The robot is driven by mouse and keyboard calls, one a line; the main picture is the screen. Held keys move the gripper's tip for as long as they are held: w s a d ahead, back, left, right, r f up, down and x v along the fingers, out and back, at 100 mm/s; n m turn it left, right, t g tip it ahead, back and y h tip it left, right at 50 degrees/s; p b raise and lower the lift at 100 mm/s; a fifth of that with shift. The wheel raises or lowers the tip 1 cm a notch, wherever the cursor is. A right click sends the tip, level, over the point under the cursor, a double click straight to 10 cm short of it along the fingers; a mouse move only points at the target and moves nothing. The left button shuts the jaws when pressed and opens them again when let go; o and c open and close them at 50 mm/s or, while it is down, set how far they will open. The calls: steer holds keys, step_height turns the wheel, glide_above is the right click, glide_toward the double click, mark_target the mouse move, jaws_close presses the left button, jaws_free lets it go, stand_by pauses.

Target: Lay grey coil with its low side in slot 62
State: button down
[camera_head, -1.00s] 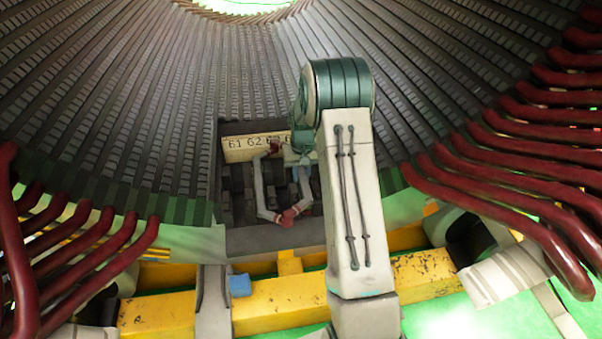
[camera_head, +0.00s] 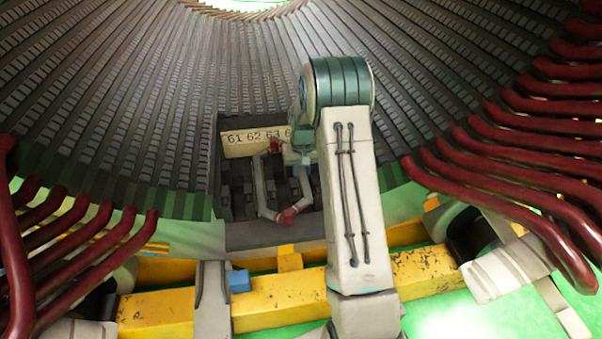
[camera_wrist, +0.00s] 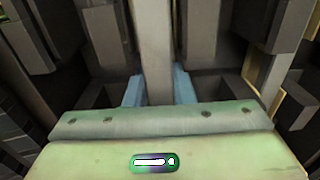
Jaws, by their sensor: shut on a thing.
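The grey coil (camera_head: 262,192) hangs in front of the slotted opening in the head view, with dark red bands at its top and its lower bend. My gripper (camera_wrist: 158,88) is shut on the coil's pale straight bar (camera_wrist: 153,45) in the wrist view, with a blue finger on each side. In the head view my arm partly hides the gripper and the coil's right side. The number plate (camera_head: 240,144) above the opening reads 61, 62, 63 and part of a further number. The coil's left leg is below about 62 to 63; I cannot tell whether it is inside a slot.
Dark slot walls (camera_wrist: 95,35) stand close on both sides in the wrist view. Dark red bent coils (camera_head: 70,245) fan out at the left, and more (camera_head: 500,180) at the right. A yellow beam (camera_head: 280,305) crosses below, with a small blue block (camera_head: 240,282) on it.

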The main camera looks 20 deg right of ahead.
steer(key=shift+s+f, duration=0.25)
steer(key=shift+f, duration=0.35)
steer(key=c, duration=1.4)
jaws_free()
steer(key=shift+a, duration=0.1)
steer(key=shift+o, duration=1.3)
steer(key=shift+w+f, duration=0.1)
steer(key=shift+w, duration=0.1)
steer(key=shift+r, duration=0.2)
steer(key=shift+r, duration=0.15)
steer(key=shift+r+p, duration=0.6)
steer(key=shift+r, duration=0.15)
steer(key=shift+r+p, duration=2.4)
steer(key=shift+r, duration=1.35)
